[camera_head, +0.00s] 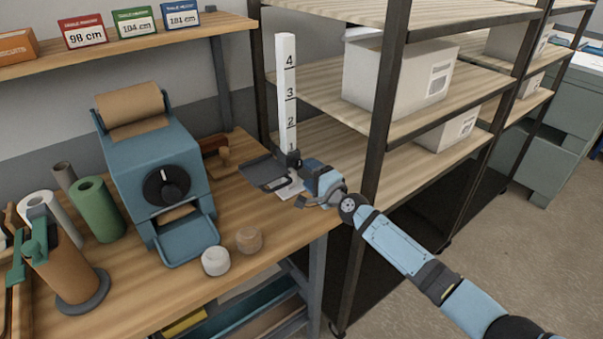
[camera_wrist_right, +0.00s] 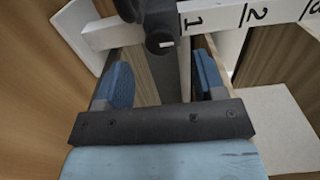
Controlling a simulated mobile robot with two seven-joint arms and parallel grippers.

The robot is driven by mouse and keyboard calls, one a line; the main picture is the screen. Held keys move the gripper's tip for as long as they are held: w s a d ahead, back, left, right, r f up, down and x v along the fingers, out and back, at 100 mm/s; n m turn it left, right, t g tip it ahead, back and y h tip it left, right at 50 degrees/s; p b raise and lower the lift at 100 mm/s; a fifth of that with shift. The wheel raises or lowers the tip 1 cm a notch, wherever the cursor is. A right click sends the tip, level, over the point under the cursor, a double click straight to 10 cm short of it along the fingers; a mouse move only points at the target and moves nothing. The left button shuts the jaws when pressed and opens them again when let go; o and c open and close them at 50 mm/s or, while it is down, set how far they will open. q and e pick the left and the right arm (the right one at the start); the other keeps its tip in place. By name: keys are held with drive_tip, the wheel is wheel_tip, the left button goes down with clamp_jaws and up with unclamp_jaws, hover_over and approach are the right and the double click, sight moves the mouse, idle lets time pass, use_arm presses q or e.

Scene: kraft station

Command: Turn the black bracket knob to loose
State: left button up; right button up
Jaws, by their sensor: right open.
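A white upright post (camera_head: 287,85) marked 1 to 4 stands near the table's right edge. A black bracket (camera_head: 265,172) with a flat dark plate sits low on it, just below the 1. The black knob (camera_wrist_right: 160,42) shows in the right wrist view as a dark round end with a small white mark, beside the 1. My right gripper (camera_head: 304,183) is at the post's foot, beside the bracket. In the right wrist view its blue fingers (camera_wrist_right: 161,80) are apart with nothing between them, and the knob lies just beyond the gap. My left gripper is not in view.
A blue dispenser (camera_head: 150,150) with a paper roll and black dial stands left of the bracket. Two small round pieces (camera_head: 215,261) lie near the table's front edge. A shelf rack with a dark upright (camera_head: 382,110) and white boxes (camera_head: 400,75) stands close to my right arm.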

sight(299, 166)
drive_tip(key=b+x, duration=0.1)
drive_tip(key=x, duration=0.2)
drive_tip(key=shift+w+a+f+b, duration=0.15)
drive_tip(key=shift+w+a+b, duration=0.05)
drive_tip(key=shift+w+b, duration=0.15)
drive_tip(key=shift+w+a, duration=0.1)
drive_tip(key=shift+a, duration=0.05)
drive_tip(key=shift+w, duration=0.1)
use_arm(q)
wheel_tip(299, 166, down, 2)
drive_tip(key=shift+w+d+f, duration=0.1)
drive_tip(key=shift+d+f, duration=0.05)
use_arm(e)
drive_tip(key=c, duration=0.9)
